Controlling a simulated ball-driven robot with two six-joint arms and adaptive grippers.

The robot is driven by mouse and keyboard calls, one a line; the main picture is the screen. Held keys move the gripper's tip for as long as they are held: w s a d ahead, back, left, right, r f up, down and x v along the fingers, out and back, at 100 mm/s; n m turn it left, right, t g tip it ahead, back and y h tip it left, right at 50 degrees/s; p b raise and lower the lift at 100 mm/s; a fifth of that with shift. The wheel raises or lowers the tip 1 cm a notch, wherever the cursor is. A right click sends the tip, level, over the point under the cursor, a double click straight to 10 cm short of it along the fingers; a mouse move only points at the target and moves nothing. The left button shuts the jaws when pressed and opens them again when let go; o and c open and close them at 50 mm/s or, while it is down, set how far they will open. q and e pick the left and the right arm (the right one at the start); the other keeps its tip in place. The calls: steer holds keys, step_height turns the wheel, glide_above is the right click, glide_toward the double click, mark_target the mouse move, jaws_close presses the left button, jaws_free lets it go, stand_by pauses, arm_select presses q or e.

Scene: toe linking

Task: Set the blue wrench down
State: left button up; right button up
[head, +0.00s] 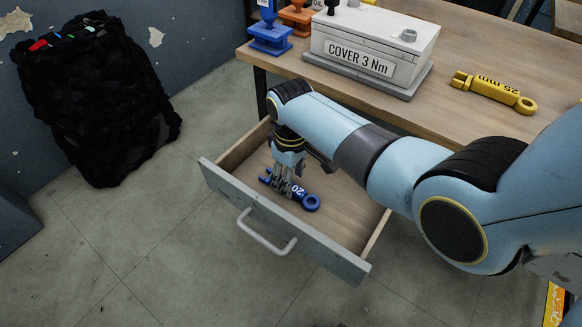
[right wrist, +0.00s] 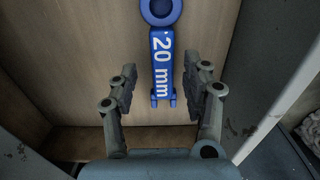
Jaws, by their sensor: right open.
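The blue wrench (head: 307,199), marked with a 20, lies in the open drawer (head: 335,225). In the right wrist view the blue wrench (right wrist: 162,60) reads "20 mm", with its ring end at the top edge and its forked end pointing toward the gripper. My right gripper (head: 286,188) reaches down into the drawer over the wrench's forked end. In the right wrist view its two fingers (right wrist: 160,90) stand apart on either side of the wrench, with gaps to it. My left gripper is not in view.
The drawer has a grey front with a handle (head: 266,232). On the table (head: 460,45) are a yellow wrench (head: 494,92), a grey box labelled "COVER 3 Nm" (head: 400,35), and blue (head: 270,38) and orange (head: 297,17) stands. A black bag (head: 90,100) is on the floor at the left.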

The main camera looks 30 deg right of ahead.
step_height(320, 180, up, 13)
steer(key=p, duration=0.3)
stand_by(0.5)
